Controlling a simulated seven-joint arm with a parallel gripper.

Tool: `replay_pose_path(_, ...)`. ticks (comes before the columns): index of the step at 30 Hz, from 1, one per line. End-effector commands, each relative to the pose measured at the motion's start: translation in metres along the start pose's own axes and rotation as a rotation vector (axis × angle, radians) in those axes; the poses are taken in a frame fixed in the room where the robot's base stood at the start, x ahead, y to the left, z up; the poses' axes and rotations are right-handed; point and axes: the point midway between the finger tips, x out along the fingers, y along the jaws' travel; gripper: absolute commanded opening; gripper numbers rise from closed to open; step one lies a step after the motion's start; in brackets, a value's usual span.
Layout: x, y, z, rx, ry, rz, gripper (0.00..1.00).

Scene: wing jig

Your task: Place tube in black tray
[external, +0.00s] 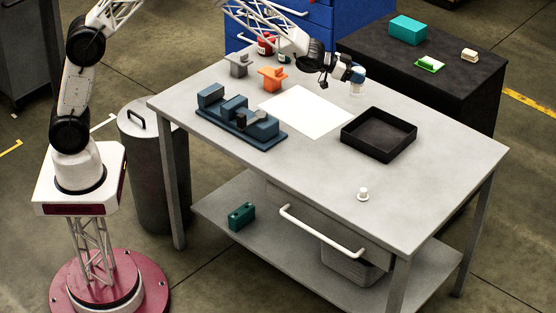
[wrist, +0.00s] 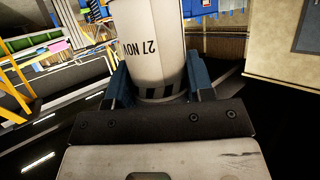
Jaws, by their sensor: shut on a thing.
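A white tube (wrist: 150,40) with the printed text "27 NOV" and a band of black stripes is between the blue fingers of my gripper (wrist: 152,85) in the wrist view. My gripper (external: 358,77) is shut on it. In the external view the pale tube (external: 358,89) shows just under the fingers, near the far edge of the table. I cannot tell whether its lower end touches the table. The black tray (external: 362,149) is a square, low-walled tray nearer the camera than my gripper, and it looks empty.
A white sheet (external: 305,112) lies left of the tray. A dark blue fixture (external: 262,133), an orange block (external: 273,79) and a grey block (external: 238,65) stand farther left. A small white knob-like piece (external: 363,194) stands near the front edge. The table's right end is clear.

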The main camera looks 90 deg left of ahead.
Motion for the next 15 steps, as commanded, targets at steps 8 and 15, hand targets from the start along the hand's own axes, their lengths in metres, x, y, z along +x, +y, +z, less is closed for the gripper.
replay_pose_path(8,0.041,0.020,-0.012,0.050,0.001,0.116,0.22)
replay_pose_path(15,0.071,0.034,-0.018,0.084,0.001,0.200,0.22)
